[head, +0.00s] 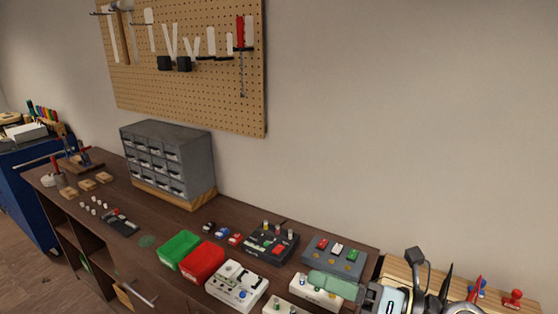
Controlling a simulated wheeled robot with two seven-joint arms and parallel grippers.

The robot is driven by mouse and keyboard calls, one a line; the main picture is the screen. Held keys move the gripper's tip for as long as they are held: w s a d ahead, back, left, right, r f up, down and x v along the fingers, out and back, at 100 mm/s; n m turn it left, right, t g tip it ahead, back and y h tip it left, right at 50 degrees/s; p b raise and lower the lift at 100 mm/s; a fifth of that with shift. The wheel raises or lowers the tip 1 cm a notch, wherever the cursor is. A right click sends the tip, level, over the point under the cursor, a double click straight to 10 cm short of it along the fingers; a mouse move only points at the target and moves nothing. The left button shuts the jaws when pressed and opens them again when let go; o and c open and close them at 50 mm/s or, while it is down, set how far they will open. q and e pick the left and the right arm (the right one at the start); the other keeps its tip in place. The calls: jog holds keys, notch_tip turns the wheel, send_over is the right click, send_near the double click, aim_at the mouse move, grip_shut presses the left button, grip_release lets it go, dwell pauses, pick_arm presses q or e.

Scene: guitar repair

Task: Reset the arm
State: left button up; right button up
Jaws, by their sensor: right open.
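My right gripper (333,285) shows at the lower right, its pale green finger end pointing left over the workbench (165,222). It is open, and I see nothing held in it. It overlaps a white pedal-like box (303,291) in the picture; I cannot tell whether they touch. My right arm (415,296) is cut off by the bottom edge. My left gripper is not in view.
A green bin (180,249), a red bin (203,261) and several effect pedals (271,242) crowd the bench's right part. A grey drawer cabinet (168,158) stands against the wall under a pegboard (215,95) of tools. The air above the bench is clear.

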jog(key=w+d+m+t+h, duration=0.2)
jog(key=d+m+t+h, duration=0.35)
jog(key=m, duration=0.55)
jog(key=w+d+m+t+h, duration=0.1)
jog(key=d+m+t+h, duration=0.4)
jog(key=m, duration=0.6)
jog(key=s+d+f+m+g+h, duration=0.2)
jog(key=s+f+m+g+h, duration=0.15)
jog(key=f+m, duration=0.2)
jog(key=s+d+f+m+g+h, duration=0.2)
jog(key=d+f+m+g+h, duration=0.15)
jog(key=f+m, duration=0.2)
jog(key=s+a+f+m+g+y, duration=0.1)
jog(key=s+f+m+g, duration=0.1)
jog(key=s+f+g, duration=0.35)
jog(key=s+a+f+m+g, duration=0.1)
jog(key=s+f+m+g, duration=0.15)
jog(key=s+f, duration=0.55)
jog(key=s+f+g+b, duration=0.1)
jog(key=s+f, duration=0.1)
jog(key=f, duration=1)
jog(key=s+f+g+b, duration=0.1)
jog(key=s+f, duration=0.1)
jog(key=f, duration=1)
jog(key=s+d+f+b, duration=0.2)
jog(key=s+f, duration=1.4)
jog(key=f, duration=0.1)
jog(key=shift+s+d+n+g, duration=0.3)
jog(key=shift+n+g, duration=0.05)
jog(key=shift+g, duration=0.1)
